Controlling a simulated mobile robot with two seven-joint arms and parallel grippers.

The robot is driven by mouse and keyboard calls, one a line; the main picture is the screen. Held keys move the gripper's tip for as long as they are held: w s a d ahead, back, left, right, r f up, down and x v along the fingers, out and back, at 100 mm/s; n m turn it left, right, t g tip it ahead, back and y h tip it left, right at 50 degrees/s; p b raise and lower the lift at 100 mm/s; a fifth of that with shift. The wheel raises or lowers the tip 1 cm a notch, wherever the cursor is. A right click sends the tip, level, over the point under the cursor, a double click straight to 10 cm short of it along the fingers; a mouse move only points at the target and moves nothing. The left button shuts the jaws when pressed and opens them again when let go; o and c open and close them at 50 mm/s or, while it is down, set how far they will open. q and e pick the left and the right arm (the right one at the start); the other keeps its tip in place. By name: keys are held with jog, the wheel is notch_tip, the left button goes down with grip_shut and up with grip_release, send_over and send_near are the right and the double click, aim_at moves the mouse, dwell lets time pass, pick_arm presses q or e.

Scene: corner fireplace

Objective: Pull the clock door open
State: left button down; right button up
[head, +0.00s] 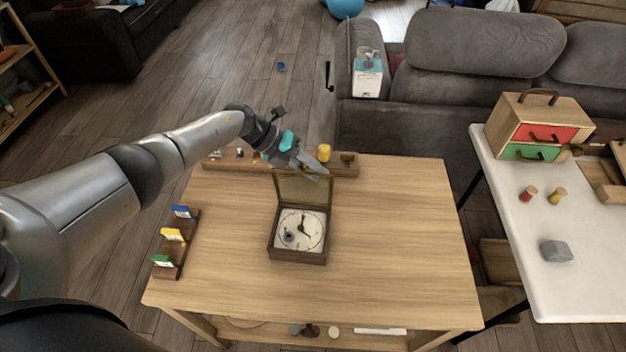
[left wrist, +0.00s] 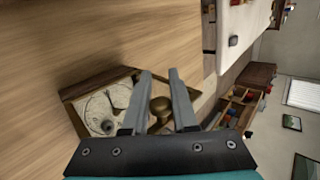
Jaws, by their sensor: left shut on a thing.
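The clock (head: 300,228) is a dark wooden box lying on the table, its white face with dark hands showing in the head view. Its door (head: 303,188) stands raised from the box's far side, with the face uncovered. My left gripper (head: 318,168) is at the door's top edge. In the left wrist view a round brass knob (left wrist: 160,106) sits between the fingers of my left gripper (left wrist: 160,80), which is shut on it. The clock face (left wrist: 103,108) also shows there, left of the fingers. My right gripper is in neither view.
A wooden rack with a yellow piece (head: 324,152) runs along the table's (head: 390,240) far edge. A small rack with coloured cards (head: 172,235) stands at the left. The table right of the clock is clear. A white table (head: 590,270) stands further right.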

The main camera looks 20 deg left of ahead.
pick_arm(q)
jog(key=shift+w, duration=0.15)
dwell(0.4)
jog(key=c, duration=0.7)
grip_release()
jog(key=p+v, duration=0.1)
jog(key=v, duration=1.4)
jog(key=shift+w+a, duration=0.15)
